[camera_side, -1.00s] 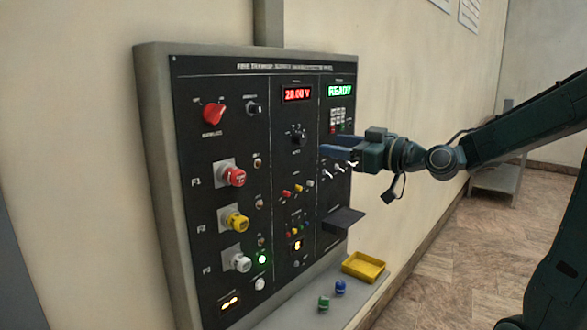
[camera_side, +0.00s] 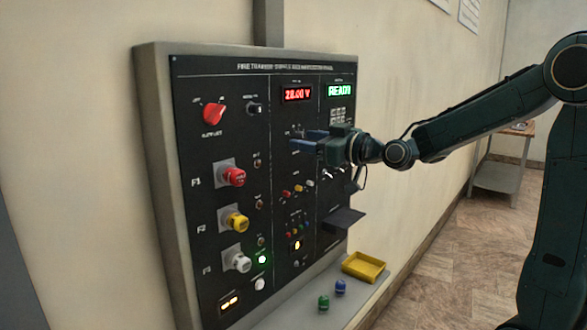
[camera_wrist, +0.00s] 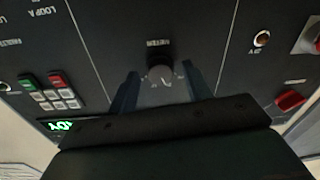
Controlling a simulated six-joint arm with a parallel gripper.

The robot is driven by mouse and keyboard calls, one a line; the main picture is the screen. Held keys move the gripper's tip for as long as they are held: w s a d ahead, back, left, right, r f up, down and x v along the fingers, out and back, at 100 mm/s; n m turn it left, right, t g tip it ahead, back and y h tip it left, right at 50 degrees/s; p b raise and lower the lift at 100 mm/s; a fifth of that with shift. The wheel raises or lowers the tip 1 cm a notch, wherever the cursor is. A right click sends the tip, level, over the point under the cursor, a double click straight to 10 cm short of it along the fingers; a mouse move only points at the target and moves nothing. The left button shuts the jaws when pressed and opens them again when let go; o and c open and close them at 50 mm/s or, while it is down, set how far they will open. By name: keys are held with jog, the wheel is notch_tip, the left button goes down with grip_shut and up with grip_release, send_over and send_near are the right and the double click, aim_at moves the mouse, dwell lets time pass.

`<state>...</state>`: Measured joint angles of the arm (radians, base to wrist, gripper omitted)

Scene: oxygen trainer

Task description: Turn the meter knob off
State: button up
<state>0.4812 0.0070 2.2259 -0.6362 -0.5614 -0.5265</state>
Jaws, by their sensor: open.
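The meter knob (camera_wrist: 160,76) is a dark round knob on the black panel, with a METER label beside it in the wrist view. My gripper (camera_wrist: 161,92) is open, with one blue finger on each side of the knob and a gap on both sides. In the side view my gripper (camera_side: 303,139) is at the panel's middle column, below the red 28.00 V display (camera_side: 298,94). There the fingers mostly hide the knob. I cannot tell how deep the fingertips reach around it.
The panel (camera_side: 228,130) also carries a red selector knob (camera_side: 214,114), red, yellow and white knobs at left, and a green READY display (camera_side: 339,91). A keypad (camera_wrist: 53,92) is close by in the wrist view. A yellow tray (camera_side: 363,267) sits on the ledge below.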

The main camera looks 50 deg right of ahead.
jog(key=c, duration=1)
jog(key=shift+n, duration=0.4)
jog(key=n, duration=0.7)
jog(key=o, duration=1)
